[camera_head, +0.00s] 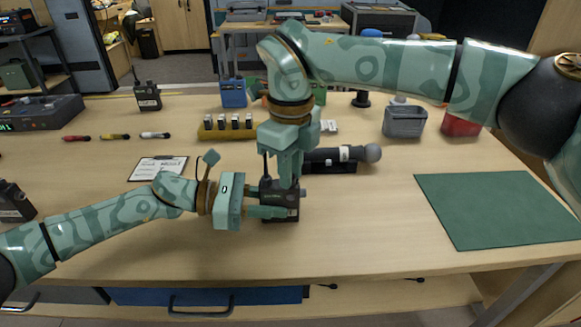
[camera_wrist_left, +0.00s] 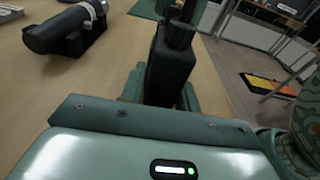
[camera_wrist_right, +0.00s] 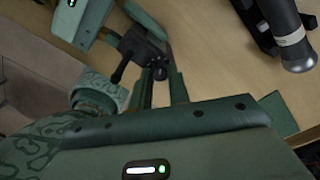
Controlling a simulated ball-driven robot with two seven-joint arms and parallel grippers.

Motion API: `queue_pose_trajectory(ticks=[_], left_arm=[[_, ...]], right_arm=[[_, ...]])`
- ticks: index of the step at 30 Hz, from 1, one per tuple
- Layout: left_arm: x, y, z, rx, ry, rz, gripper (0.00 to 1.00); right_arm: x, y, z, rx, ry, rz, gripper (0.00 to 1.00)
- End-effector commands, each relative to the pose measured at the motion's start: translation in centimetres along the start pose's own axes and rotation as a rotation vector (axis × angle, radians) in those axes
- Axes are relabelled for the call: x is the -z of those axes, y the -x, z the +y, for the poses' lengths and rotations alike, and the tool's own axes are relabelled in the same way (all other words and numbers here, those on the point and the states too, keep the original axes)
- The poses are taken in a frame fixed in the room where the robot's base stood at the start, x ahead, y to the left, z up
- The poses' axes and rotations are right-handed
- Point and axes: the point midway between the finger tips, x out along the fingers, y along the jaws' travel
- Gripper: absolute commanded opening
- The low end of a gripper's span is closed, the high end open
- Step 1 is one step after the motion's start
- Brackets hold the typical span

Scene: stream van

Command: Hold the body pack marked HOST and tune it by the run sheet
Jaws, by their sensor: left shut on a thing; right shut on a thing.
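A black body pack (camera_head: 281,205) with an aerial stands upright in my grippers over the front middle of the table; I cannot read its label. My left gripper (camera_head: 272,212) is shut on its body from the left. The pack also shows dark between the fingers in the left wrist view (camera_wrist_left: 169,75). My right gripper (camera_head: 286,182) comes down from above and is shut at the pack's top, where a small round knob (camera_wrist_right: 160,73) shows between its fingers; the exact contact is hard to see. The run sheet (camera_head: 158,168) lies on a clipboard to the left, its writing too small to read.
Other packs stand at the back left (camera_head: 147,96) and far left (camera_head: 14,203). A microphone (camera_head: 345,154) lies in a black cradle just behind right. Behind are a yellow battery tray (camera_head: 208,133), a grey bin (camera_head: 404,122) and a red bin (camera_head: 460,124). A green mat (camera_head: 500,207) lies clear at right.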

Motion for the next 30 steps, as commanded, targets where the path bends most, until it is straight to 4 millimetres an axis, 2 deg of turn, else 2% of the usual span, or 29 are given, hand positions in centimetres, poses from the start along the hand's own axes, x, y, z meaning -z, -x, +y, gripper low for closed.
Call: queue_pose_trajectory(ticks=[6, 7, 8, 17, 30], left_arm=[[0.1, -0.1, -0.1, 0.002, 0.001, 0.001, 0.02], [0.1, -0.1, -0.1, 0.002, 0.001, 0.001, 0.02], [0.1, -0.1, -0.1, 0.002, 0.001, 0.001, 0.02], [0.1, -0.1, -0.1, 0.001, 0.001, 0.001, 0.02], [0.1, 0.0, 0.0, 0.001, 0.001, 0.001, 0.02]], right_arm=[[0.0, 0.0, 0.0, 0.001, -0.023, -0.001, 0.03], [0.0, 0.0, 0.0, 0.001, -0.022, -0.001, 0.26], [0.0, 0.0, 0.0, 0.001, -0.022, -0.001, 0.3], [0.0, 0.1, 0.0, 0.0, -0.022, 0.0, 0.3], [0.0, 4.1, 0.0, 0.001, -0.021, 0.0, 0.3]])
